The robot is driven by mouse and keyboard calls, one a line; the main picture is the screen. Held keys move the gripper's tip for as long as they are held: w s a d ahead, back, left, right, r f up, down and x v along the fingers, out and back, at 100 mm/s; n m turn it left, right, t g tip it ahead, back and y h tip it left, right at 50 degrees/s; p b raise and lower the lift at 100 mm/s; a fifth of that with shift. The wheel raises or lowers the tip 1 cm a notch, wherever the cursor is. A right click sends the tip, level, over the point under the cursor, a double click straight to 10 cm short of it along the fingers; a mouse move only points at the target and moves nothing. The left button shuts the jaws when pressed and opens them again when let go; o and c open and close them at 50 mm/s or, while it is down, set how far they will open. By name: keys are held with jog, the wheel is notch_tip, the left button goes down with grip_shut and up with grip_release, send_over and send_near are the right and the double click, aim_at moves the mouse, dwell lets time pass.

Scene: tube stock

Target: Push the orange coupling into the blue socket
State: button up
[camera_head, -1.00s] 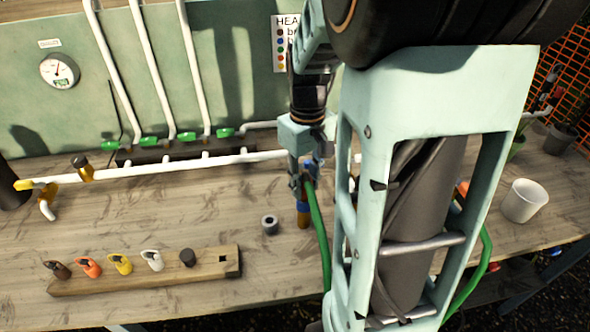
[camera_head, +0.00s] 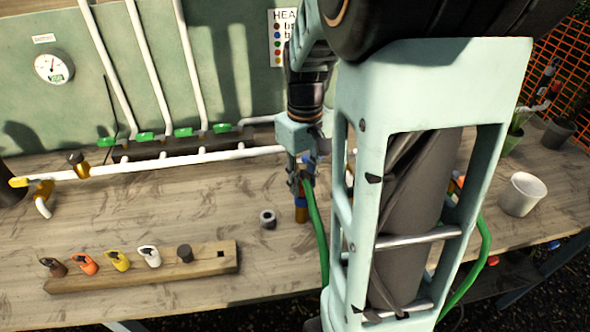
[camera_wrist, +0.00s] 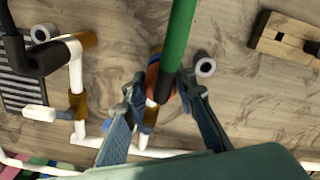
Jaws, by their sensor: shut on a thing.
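My gripper (camera_head: 303,181) is over the middle of the bench, shut on the orange coupling (camera_wrist: 153,74) at the end of a green hose (camera_wrist: 178,35). In the wrist view only a strip of orange shows between the fingers, beside the dark hose end. The blue socket (camera_head: 301,202) stands upright on a brass stub just under my gripper in the head view. In the wrist view the fingers and hose mostly cover the socket. I cannot tell whether the coupling touches the socket.
A grey ring (camera_head: 268,219) lies left of the socket. A wooden rack (camera_head: 215,262) with coloured clips is at front left. White piping (camera_head: 190,161) with green valves runs behind. A white cup (camera_head: 522,194) stands at right. The hose hangs over the bench's front.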

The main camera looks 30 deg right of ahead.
jog(key=shift+f+b, duration=0.35)
jog(key=shift+f, duration=0.15)
dwell(0.4)
jog(key=o, duration=1.2)
